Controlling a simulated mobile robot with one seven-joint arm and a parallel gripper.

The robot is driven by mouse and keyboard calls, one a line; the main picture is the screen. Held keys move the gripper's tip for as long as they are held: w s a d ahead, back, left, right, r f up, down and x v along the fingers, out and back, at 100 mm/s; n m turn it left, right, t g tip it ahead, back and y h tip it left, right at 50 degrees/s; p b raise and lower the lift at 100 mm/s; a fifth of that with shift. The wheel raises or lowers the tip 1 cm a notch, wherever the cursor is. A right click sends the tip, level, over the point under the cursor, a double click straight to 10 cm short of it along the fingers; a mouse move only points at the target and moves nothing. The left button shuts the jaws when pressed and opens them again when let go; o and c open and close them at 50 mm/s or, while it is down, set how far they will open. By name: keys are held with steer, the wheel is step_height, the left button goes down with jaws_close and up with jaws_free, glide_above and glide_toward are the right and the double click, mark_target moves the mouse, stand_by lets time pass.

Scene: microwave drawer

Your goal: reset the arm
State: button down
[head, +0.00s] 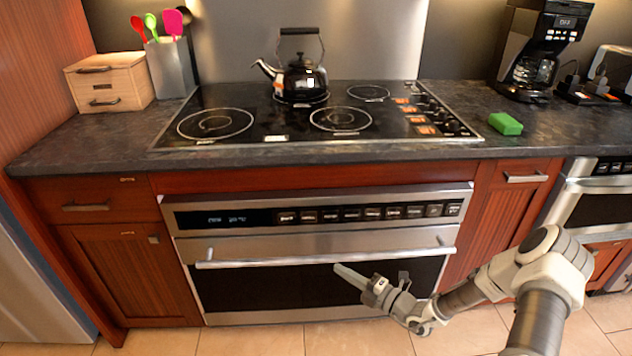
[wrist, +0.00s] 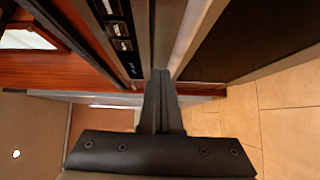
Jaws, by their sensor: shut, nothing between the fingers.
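My gripper (head: 350,277) is in front of the dark glass of the microwave drawer (head: 262,287), below its long silver handle (head: 325,258). Its fingers point up and to the left in the head view. In the wrist view my gripper (wrist: 160,75) has its two fingers pressed together with nothing between them. The drawer front looks closed in the head view. I cannot tell whether the fingertips touch the drawer.
A cooktop (head: 270,142) with a black kettle (head: 302,78) sits on the counter above. A green sponge (head: 506,124), a coffee maker (head: 540,50) and a wooden box (head: 110,82) stand on the counter. Tiled floor (head: 250,341) shows in front.

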steer(key=s+a+r+n+g+h, duration=0.1)
steer(key=s+a+r+n+g, duration=0.2)
steer(key=s+r+n+g, duration=0.55)
steer(key=s+a+r+n+g+h, duration=0.1)
steer(key=s+a+r+n+g, duration=0.25)
steer(key=r+n, duration=0.95)
steer(key=s+d+r+n+t+h, duration=0.3)
steer(key=s+d+r+n+h, duration=0.2)
steer(key=s+r+n, duration=0.5)
steer(key=s+d+r+n+t+h, duration=0.3)
steer(key=s+n+h, duration=0.35)
steer(key=n, duration=0.75)
step_height(320, 180, up, 17)
steer(key=d+p, duration=0.1)
steer(key=p, duration=1.6)
steer(key=shift+s+r+g+y, duration=0.15)
steer(key=shift+s+g+y, duration=0.2)
steer(key=shift+y, duration=0.1)
steer(key=shift+m, duration=0.25)
